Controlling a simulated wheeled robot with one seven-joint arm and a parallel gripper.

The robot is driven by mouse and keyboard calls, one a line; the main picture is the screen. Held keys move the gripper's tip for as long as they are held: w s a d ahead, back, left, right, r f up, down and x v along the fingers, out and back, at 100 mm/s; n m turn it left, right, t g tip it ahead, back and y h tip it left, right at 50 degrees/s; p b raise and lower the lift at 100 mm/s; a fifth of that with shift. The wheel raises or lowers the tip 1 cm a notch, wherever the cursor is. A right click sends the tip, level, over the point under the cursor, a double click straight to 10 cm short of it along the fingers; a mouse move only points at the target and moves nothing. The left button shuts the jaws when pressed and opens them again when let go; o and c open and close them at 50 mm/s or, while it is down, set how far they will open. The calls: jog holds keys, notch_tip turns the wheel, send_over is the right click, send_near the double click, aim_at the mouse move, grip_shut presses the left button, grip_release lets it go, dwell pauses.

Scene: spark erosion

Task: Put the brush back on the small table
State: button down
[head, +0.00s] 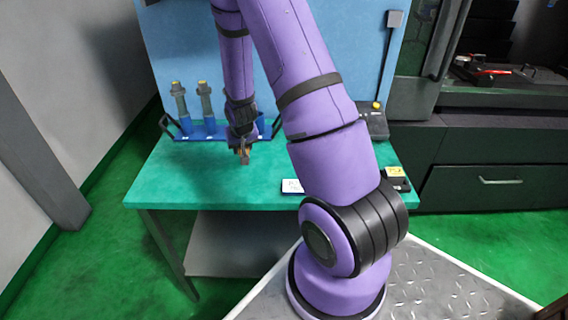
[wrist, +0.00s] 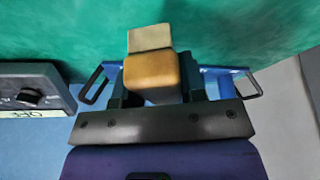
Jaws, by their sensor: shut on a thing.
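My gripper (head: 243,152) is shut on the brush, a block with a tan-brown body and a paler beige end. In the wrist view the brush (wrist: 152,72) sits between the fingers of my gripper (wrist: 153,92), beige end pointing away from the wrist. In the head view only a small brown bit of the brush (head: 244,158) shows below the gripper. The small table (head: 190,185) has a green top, and the brush is over it, in front of the blue tray. I cannot tell whether the brush touches the top.
A blue tray (head: 182,136) with black handles holds two upright grey-topped pieces at the back. A white card (head: 292,186) and a dark box with a yellow label (head: 397,178) lie near the front edge. A dark control box (head: 376,123) stands behind. The left front top is clear.

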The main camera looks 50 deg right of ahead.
aim_at(284, 161)
jog(key=s+d+r+m+g+h, duration=0.1)
jog(key=s+d+r+m, duration=0.25)
jog(key=s+d, duration=0.6)
jog(key=shift+m, duration=0.35)
jog(key=shift+s+a+f+x, duration=0.15)
jog(key=shift+s+x, duration=0.1)
jog(key=shift+x, duration=1.55)
jog(key=shift+s+a+f+x, duration=0.1)
jog(key=shift+s+x, duration=0.15)
jog(key=shift+x, duration=1.55)
jog(key=shift+s+a+f+x, duration=0.15)
jog(key=shift+s+x, duration=0.1)
jog(key=shift+x, duration=1.55)
jog(key=c, duration=0.7)
grip_release()
